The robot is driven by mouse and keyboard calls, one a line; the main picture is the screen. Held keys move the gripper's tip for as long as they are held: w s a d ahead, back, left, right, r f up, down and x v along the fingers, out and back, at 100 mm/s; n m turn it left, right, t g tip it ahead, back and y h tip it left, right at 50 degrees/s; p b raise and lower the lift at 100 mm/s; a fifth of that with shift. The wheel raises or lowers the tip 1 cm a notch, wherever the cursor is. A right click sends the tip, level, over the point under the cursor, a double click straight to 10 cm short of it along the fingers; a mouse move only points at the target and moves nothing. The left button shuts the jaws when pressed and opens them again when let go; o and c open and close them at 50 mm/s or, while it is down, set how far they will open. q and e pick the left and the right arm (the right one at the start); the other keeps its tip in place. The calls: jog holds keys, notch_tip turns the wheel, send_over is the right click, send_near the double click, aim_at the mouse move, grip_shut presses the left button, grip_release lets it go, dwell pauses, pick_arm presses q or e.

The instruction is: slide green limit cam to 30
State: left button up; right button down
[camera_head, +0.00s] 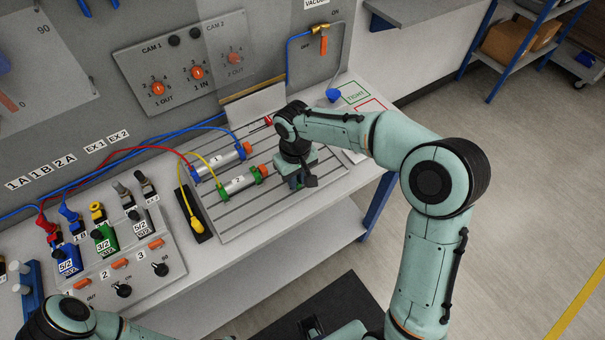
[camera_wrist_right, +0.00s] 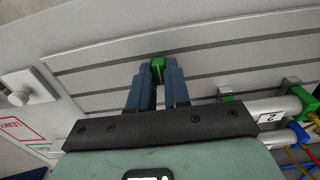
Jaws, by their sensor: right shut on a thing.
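The green limit cam (camera_wrist_right: 157,70) is a small green block between the fingertips of my right gripper (camera_wrist_right: 157,84) in the right wrist view. The gripper is shut on it, low over the grooved plate. In the head view my right gripper (camera_head: 298,182) is over the right part of the plate, right of the green-ended cylinder marked 2 (camera_head: 239,184); the cam is hidden there. Cylinder 2 also shows at the right of the wrist view (camera_wrist_right: 272,112). I cannot read any scale or the number 30. My left gripper is not in view; only part of its arm shows at bottom left.
Cylinder 1 (camera_head: 217,163) with blue and orange ends lies behind cylinder 2. A grey cam panel (camera_head: 182,62) stands behind. The grooved plate (camera_head: 248,222) is bare in front of the cylinders.

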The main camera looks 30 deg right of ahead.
aim_at(290, 189)
jog(key=shift+s+a, duration=0.1)
jog(key=shift+a, duration=0.8)
jog(key=c, duration=1.4)
grip_release()
jog(key=o, duration=0.3)
jog(key=shift+a, duration=0.1)
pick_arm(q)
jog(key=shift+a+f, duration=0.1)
pick_arm(e)
jog(key=shift+r, duration=0.25)
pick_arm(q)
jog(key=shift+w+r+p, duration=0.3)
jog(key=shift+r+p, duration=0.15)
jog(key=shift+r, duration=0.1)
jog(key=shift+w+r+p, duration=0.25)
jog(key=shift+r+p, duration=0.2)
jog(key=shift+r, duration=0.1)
pick_arm(e)
notch_tip(290, 189, up, 13)
